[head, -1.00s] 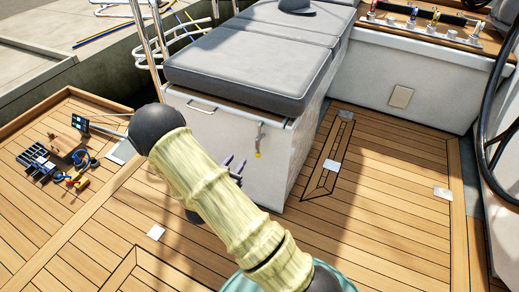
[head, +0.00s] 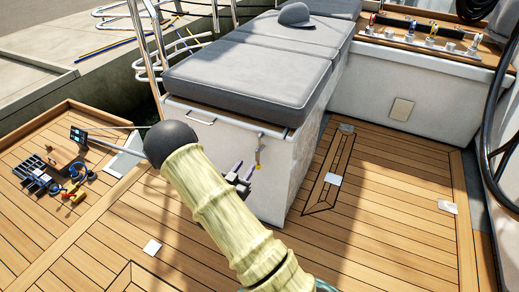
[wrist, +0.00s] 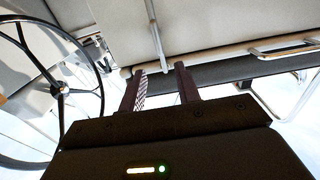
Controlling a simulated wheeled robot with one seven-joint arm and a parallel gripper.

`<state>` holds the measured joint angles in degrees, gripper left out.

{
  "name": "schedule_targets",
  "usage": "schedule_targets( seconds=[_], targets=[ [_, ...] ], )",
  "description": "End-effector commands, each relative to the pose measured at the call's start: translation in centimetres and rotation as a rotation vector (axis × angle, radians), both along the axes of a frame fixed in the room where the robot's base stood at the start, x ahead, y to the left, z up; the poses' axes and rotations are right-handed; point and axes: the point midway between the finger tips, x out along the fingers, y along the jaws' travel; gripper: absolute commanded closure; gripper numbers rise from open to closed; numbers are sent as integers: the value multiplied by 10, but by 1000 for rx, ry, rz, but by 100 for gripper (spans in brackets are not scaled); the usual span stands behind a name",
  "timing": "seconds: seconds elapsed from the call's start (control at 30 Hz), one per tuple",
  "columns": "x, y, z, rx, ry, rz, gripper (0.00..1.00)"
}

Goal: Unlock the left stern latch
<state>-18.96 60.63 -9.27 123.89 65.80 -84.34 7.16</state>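A slim metal latch (head: 259,148) with a yellow lower end hangs on the front face of the white locker (head: 285,160) under the grey cushion. My gripper (head: 245,172) is just below and left of the latch in the head view, its fingers apart. In the wrist view my gripper (wrist: 160,68) is open, with nothing visible held between the fingers. A thin metal bar (wrist: 155,30), which looks like the latch, lies beyond the gap between the fingertips. Contact between fingers and latch cannot be seen. My forearm hides part of the locker's lower front.
A metal handle (head: 190,115) is on the locker front, left of the latch; it also shows in the wrist view (wrist: 285,47). Tools (head: 65,180) lie on the deck at left. A steering wheel (head: 490,130) stands at right.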

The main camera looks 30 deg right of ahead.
Motion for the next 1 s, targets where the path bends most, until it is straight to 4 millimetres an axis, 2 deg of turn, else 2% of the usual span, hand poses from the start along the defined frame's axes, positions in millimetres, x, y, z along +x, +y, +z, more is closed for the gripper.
schedule_targets(
  seconds=[0.1,0.6,0.77,1.0],
  targets=[
    [13,-18,-2,0,-4,-4,67],
    [65,-84,-1,0,-3,-2,67],
    [73,-94,0,-1,1,0,67],
    [74,-94,0,-1,1,1,67]
  ],
)
